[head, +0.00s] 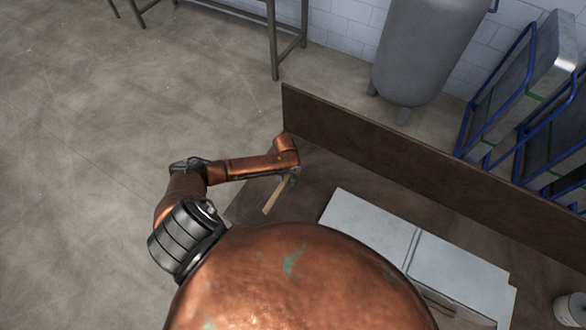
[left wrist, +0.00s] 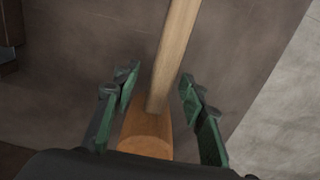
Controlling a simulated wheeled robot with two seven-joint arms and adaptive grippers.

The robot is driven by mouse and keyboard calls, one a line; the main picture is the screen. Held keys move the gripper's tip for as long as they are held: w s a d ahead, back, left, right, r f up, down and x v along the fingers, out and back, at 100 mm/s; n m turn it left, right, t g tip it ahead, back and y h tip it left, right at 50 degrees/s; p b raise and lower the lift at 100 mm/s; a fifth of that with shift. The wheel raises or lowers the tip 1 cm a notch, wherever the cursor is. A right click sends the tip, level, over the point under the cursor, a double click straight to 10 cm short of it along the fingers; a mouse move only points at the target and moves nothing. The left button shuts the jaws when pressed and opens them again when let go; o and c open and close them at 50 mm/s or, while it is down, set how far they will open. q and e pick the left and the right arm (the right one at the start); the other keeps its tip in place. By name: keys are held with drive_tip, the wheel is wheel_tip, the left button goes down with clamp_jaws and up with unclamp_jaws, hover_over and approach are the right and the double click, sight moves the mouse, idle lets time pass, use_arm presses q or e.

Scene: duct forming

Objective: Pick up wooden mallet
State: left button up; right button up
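The wooden mallet's pale handle (left wrist: 174,55) runs from the top of the left wrist view down to its darker orange-brown head (left wrist: 147,132). The handle also shows in the head view (head: 273,196), angled over the brown bench near its left end. My left gripper (left wrist: 158,92) is open, with one green-padded finger on each side of the mallet. Gaps show between the fingers and the wood. In the head view the left gripper (head: 293,175) is small and partly hidden by my wrist at the mallet's upper end. My right gripper is not in view.
The brown bench (head: 312,190) has a raised back board (head: 370,160). Light grey sheet panels (head: 370,225) lie to the right of the mallet. A pale container (head: 570,309) stands at the far right. A grey tank (head: 420,50) and blue-framed racks (head: 510,90) stand behind.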

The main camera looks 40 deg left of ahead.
use_arm(q)
drive_tip(key=shift+s+f, duration=0.1)
drive_tip(key=shift+f, duration=0.1)
clamp_jaws()
idle(0.4)
